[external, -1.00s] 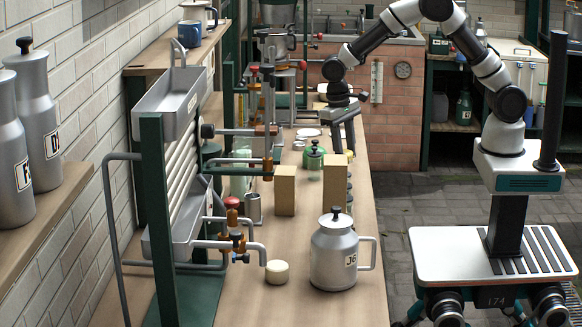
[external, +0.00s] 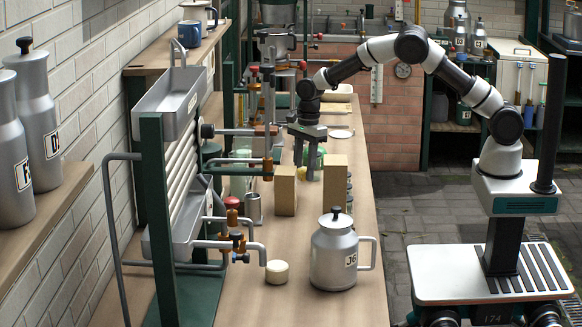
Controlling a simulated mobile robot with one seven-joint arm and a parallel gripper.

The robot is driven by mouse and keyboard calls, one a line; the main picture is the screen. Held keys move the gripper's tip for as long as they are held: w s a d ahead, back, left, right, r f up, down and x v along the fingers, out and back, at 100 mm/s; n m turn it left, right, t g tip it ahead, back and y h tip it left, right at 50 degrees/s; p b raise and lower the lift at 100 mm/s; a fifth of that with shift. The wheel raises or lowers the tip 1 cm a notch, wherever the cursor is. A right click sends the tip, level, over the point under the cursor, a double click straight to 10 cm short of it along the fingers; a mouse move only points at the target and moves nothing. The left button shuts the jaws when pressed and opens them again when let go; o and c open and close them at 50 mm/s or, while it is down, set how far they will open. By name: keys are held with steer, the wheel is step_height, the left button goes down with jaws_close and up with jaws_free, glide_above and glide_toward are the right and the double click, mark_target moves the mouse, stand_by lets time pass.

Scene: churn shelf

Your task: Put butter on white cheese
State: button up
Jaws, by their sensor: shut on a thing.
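My gripper (external: 307,160) points down over the far half of the bench, behind the tan blocks. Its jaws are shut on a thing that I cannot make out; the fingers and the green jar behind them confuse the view. I cannot pick out the butter for certain. A small round cream-white piece (external: 277,271), which looks like the white cheese, sits on the near bench, left of the milk can and well apart from my gripper. A flat white disc (external: 341,133) lies on the bench to the right of my gripper.
Two upright tan blocks (external: 285,190) (external: 335,183) stand between my gripper and the near bench. A grey can marked J6 (external: 333,255) stands at the front right. Pipes and taps (external: 228,246) of the churn rack (external: 165,215) jut in from the left.

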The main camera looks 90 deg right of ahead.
mark_target(304, 196)
steer(key=shift+f, duration=2.5)
steer(key=shift+f, duration=0.15)
steer(key=o, duration=1.1)
steer(key=shift+c, duration=0.2)
